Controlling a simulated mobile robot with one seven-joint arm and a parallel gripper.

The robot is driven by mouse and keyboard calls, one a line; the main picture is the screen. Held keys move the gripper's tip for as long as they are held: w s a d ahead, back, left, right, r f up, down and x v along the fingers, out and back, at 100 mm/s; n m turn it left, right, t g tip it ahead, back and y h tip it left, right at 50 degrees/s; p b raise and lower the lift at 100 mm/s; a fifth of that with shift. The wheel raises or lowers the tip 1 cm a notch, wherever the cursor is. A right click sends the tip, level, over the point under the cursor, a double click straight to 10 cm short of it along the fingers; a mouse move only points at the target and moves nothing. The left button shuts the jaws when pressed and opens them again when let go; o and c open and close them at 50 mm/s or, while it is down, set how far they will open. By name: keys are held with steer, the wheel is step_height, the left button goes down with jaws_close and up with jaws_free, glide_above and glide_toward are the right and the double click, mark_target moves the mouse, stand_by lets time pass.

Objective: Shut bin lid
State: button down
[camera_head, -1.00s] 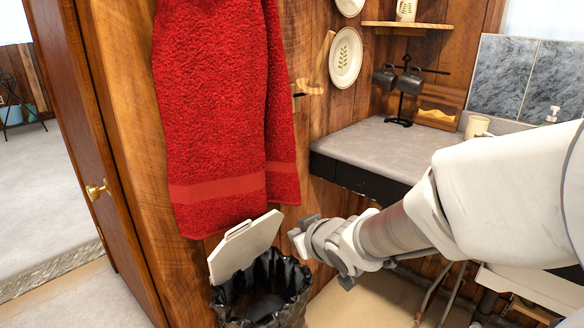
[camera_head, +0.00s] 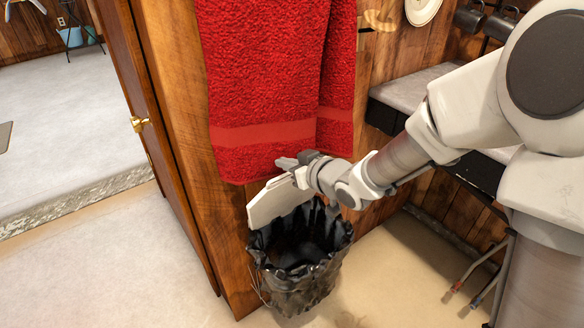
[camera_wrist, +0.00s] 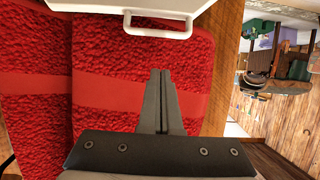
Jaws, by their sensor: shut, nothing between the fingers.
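The bin (camera_head: 305,285) stands on the floor, lined with a crumpled black bag that hides most of its body. Its white lid (camera_head: 275,203) is raised and tilted open at the back of the rim, below the red towel. My gripper (camera_head: 285,162) is shut and empty at the lid's upper edge; in the head view I cannot tell whether it touches. In the wrist view, the closed fingers (camera_wrist: 161,78) point toward the lid's edge (camera_wrist: 110,5) and its white handle loop (camera_wrist: 157,32), with a small gap showing between them.
A red towel (camera_head: 270,70) hangs on the wooden wall right behind the lid and gripper. A grey counter (camera_head: 420,90) stands to the right. A wooden door (camera_head: 165,120) is at left, with open floor (camera_head: 90,250) beside it.

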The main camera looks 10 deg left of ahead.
steer(key=b+x, duration=0.1)
steer(key=x, duration=0.5)
steer(key=shift+s+f, duration=0.1)
steer(key=shift+f, duration=0.05)
steer(key=shift+s+d+f+b, duration=0.25)
steer(key=shift+s+d+f, duration=0.15)
steer(key=shift+d, duration=0.15)
steer(key=shift+s+d+f+b, duration=0.2)
steer(key=shift+s+d+f, duration=0.15)
steer(key=shift+d, duration=0.2)
steer(key=shift+s+d, duration=0.25)
steer(key=shift+s, duration=0.05)
steer(key=shift+d+f, duration=0.1)
steer(key=shift+f, duration=0.05)
